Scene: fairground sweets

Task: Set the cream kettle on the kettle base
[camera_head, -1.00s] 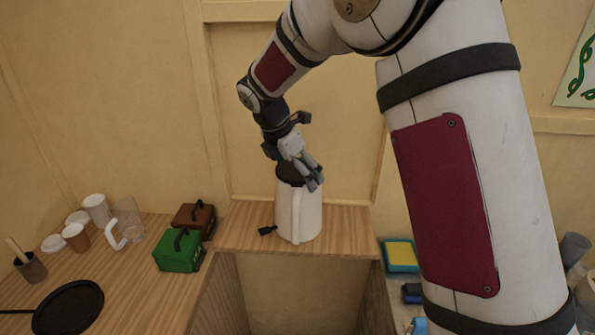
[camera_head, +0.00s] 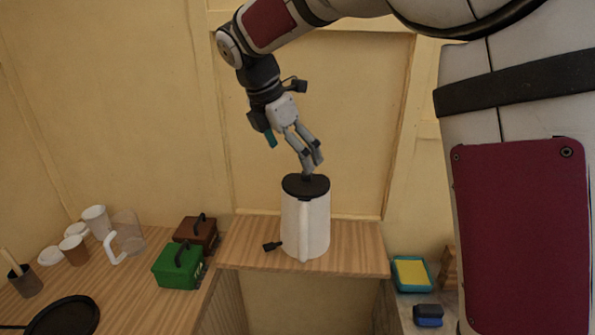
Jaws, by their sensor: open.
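The cream kettle (camera_head: 293,225) stands upright on the wooden shelf in the middle, with a black lid (camera_head: 305,186) and its pale handle facing me. A small black piece sticks out low on its left side; I cannot tell whether it belongs to a base. The kettle base itself cannot be made out under the kettle. My gripper (camera_head: 313,165) is above the lid, pointing down, open and empty. Its fingertips are close to the lid's knob; I cannot tell whether they touch it.
On the left counter are a green box (camera_head: 178,267), a brown box (camera_head: 196,232), a clear jug (camera_head: 128,236), several cups and a black round plate (camera_head: 65,316). At right, a yellow-and-teal tray (camera_head: 411,272) and a blue block (camera_head: 428,314) sit lower. The shelf (camera_head: 355,258) is clear right of the kettle.

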